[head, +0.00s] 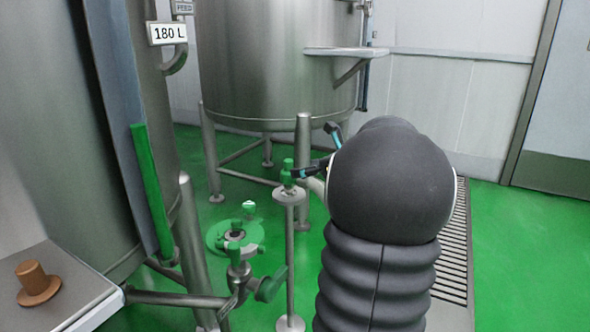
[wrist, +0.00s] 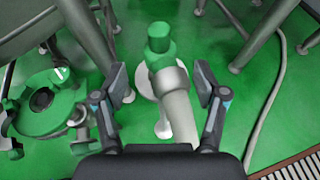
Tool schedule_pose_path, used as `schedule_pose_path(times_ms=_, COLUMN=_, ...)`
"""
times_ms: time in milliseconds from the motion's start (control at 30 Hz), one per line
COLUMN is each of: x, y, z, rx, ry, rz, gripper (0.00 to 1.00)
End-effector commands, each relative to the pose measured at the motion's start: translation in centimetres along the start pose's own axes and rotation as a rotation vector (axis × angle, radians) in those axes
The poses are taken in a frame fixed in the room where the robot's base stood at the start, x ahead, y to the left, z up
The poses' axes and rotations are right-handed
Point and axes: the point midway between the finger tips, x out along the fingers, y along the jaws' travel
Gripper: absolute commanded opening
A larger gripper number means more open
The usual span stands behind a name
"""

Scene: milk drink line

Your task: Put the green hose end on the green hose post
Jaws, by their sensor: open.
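The green hose end (head: 287,177) is at the top of a slim steel post, just above its round plate (head: 289,196). In the wrist view the green hose end (wrist: 159,48) has a grey collar and a pale hose (wrist: 179,115) running back towards me. The plate (wrist: 142,82) shows partly behind it. Whether it is fully seated cannot be told. My gripper (head: 318,152) is open beside the post top. In the wrist view my gripper (wrist: 160,88) has a finger on each side of the collar and hose, with gaps. My wrist hides part of the hose.
A green floor ring (head: 218,236) and a steel valve with a green handle (head: 270,286) are left of the post. A large steel tank (head: 270,70) stands behind on legs. A floor grate (head: 455,240) lies right. A brown knob (head: 37,283) sits on the left bench.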

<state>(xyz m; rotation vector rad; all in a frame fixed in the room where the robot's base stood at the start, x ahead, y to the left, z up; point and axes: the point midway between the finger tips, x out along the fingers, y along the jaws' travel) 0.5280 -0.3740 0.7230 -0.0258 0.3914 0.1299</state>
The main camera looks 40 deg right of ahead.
Motion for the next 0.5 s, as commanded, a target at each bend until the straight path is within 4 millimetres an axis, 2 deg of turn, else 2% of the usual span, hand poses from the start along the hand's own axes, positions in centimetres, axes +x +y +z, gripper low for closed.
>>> schedule_pose_path(times_ms=33, x=-1.1, y=-0.1, z=0.1, rx=0.0, ry=0.0, rz=-0.003, gripper=0.72)
schedule_pose_path(times_ms=200, x=-3.4, y=-0.1, z=0.0, rx=0.001, ry=0.0, rz=-0.002, gripper=0.72)
schedule_pose_path(times_ms=500, x=-4.6, y=0.0, z=0.0, rx=0.0, ry=0.001, rz=0.0, gripper=0.72)
